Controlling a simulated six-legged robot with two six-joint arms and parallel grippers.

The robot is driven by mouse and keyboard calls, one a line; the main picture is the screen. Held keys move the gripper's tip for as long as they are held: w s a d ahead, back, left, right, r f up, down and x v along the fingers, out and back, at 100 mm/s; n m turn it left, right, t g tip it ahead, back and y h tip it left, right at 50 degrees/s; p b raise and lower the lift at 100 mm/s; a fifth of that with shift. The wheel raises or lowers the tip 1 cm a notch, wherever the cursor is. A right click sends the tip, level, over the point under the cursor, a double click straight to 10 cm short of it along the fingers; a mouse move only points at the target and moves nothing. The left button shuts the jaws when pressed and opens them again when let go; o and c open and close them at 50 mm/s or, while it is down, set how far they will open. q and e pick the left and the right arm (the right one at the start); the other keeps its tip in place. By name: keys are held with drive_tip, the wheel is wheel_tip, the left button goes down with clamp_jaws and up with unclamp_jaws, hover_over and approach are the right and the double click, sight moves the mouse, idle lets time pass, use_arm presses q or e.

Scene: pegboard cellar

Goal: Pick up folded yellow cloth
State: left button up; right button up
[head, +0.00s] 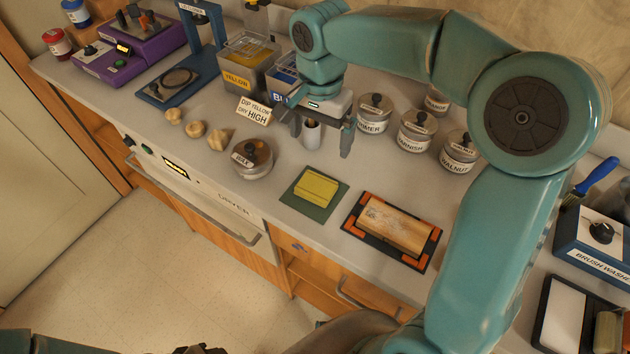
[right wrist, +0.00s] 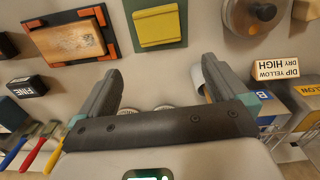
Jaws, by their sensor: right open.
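The folded yellow cloth (head: 316,188) lies flat on a dark green mat (head: 297,204) on the counter. It also shows in the right wrist view (right wrist: 157,27), beyond the fingertips, on its green mat (right wrist: 129,8). My right gripper (head: 322,145) is open and empty above the counter, behind the cloth and apart from it. Its two spread fingers show in the right wrist view (right wrist: 162,68). Part of my left arm shows at the bottom left edge of the head view, with a dark end piece (head: 200,349) cut off; its jaws cannot be made out.
A wooden board in a black and orange frame (head: 377,253) lies right of the mat. A lidded round tin (head: 252,160) stands to the left. Labelled jars (head: 415,133), yellow (head: 247,70) and blue containers, and a sign (head: 254,110) stand behind. The counter's front edge is close to the mat.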

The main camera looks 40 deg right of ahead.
hover_over(319, 182)
wheel_tip(319, 182, down, 8)
drive_tip(key=shift+d+r, duration=0.1)
wheel_tip(319, 182, down, 6)
drive_tip(key=shift+w+r, duration=0.1)
drive_tip(key=shift+r, duration=0.3)
drive_tip(key=c, duration=0.8)
